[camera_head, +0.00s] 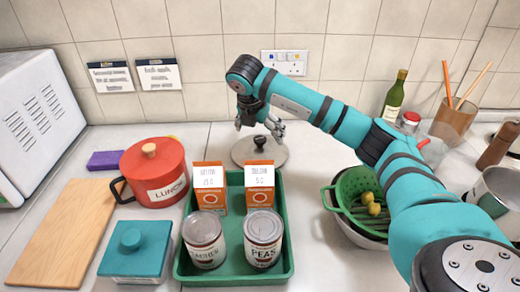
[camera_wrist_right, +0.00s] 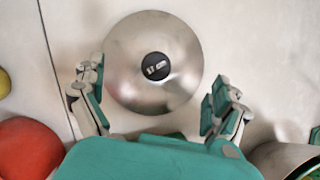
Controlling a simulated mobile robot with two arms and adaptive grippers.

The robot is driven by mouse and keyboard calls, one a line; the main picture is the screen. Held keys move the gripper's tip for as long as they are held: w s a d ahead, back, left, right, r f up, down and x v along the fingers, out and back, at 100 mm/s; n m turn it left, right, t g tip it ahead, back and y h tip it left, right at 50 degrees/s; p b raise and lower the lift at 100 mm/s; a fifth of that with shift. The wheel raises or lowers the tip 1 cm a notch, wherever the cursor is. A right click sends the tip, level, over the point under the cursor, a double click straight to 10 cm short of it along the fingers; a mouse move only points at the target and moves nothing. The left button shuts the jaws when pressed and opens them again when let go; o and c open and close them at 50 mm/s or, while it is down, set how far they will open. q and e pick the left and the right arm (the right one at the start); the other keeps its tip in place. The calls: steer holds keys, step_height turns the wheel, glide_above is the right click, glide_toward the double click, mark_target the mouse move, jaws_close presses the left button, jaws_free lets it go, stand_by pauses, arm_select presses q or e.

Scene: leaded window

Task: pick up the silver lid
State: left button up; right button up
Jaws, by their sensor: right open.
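The silver lid (camera_head: 260,150) lies on the counter behind the green tray, with a dark round knob on top. In the right wrist view the lid (camera_wrist_right: 178,88) shows from above, its black knob marked "17 cm". My right gripper (camera_head: 260,130) is above the lid. In the wrist view its open fingers (camera_wrist_right: 155,100) stand apart on the left and right of the lid's lower half, with nothing held. Whether the fingers touch the lid cannot be told. My left gripper is not in view.
The green tray (camera_head: 184,264) with cartons and cans stands in front of the lid. A red pot (camera_head: 160,170) is left of it. A green colander (camera_head: 340,190) is right, partly behind my right arm. The tiled wall (camera_head: 225,90) is behind. Bare counter (camera_head: 305,150) lies beside the lid.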

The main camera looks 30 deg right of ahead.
mark_target(259, 140)
steer(key=x, duration=0.2)
steer(key=p+x, duration=0.1)
steer(key=x, duration=0.1)
steer(key=shift+w+a+f, duration=0.15)
steer(key=shift+f, duration=0.2)
steer(key=shift+a, duration=0.1)
steer(key=c, duration=1.8)
steer(key=shift+c, duration=0.2)
